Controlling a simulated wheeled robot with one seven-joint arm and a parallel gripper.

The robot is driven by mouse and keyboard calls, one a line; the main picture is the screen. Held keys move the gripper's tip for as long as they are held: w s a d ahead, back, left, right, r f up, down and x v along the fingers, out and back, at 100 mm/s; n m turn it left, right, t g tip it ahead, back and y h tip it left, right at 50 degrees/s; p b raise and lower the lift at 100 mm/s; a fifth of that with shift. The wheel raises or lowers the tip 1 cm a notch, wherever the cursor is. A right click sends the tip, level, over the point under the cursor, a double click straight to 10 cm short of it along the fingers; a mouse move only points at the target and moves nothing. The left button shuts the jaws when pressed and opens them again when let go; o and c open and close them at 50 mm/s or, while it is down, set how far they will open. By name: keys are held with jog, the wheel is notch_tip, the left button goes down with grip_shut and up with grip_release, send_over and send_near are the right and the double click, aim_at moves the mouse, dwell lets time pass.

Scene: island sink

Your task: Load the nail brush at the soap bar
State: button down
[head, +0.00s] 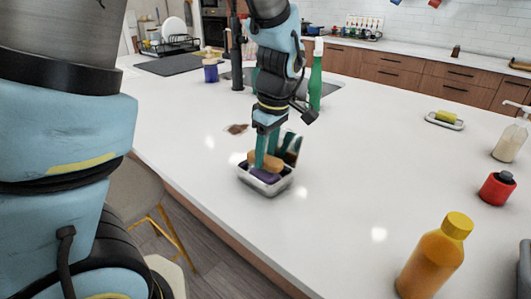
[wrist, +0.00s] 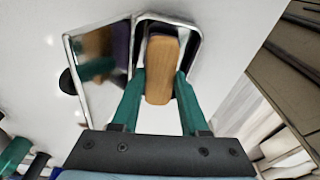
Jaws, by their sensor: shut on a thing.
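The nail brush, a wooden block (wrist: 160,72), is held between the green fingers of my gripper (wrist: 158,88). In the head view the brush (head: 264,158) sits low over an open metal tin (head: 267,189), under my gripper (head: 266,146). The purple soap bar (head: 265,174) lies in the tin, right by the brush. I cannot tell whether the bristles touch the soap. The tin's shiny lid (wrist: 103,72) stands open at one side and mirrors the brush and a purple patch. The brush hides most of the soap in the wrist view.
A brown patch (head: 237,129) lies on the white counter behind the tin. A green bottle (head: 315,78) stands by the sink. An orange bottle (head: 436,258), red jar (head: 497,188), soap pump (head: 511,137) and sponge dish (head: 444,120) are at right. The counter between is clear.

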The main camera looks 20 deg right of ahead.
aim_at(265, 158)
jog(key=shift+f, duration=0.45)
dwell(1.4)
notch_tip(265, 158, up, 7)
jog(key=p, duration=0.6)
jog(key=shift+r+p, duration=0.15)
jog(key=shift+p, duration=0.2)
jog(key=shift+a, duration=0.1)
dwell(0.4)
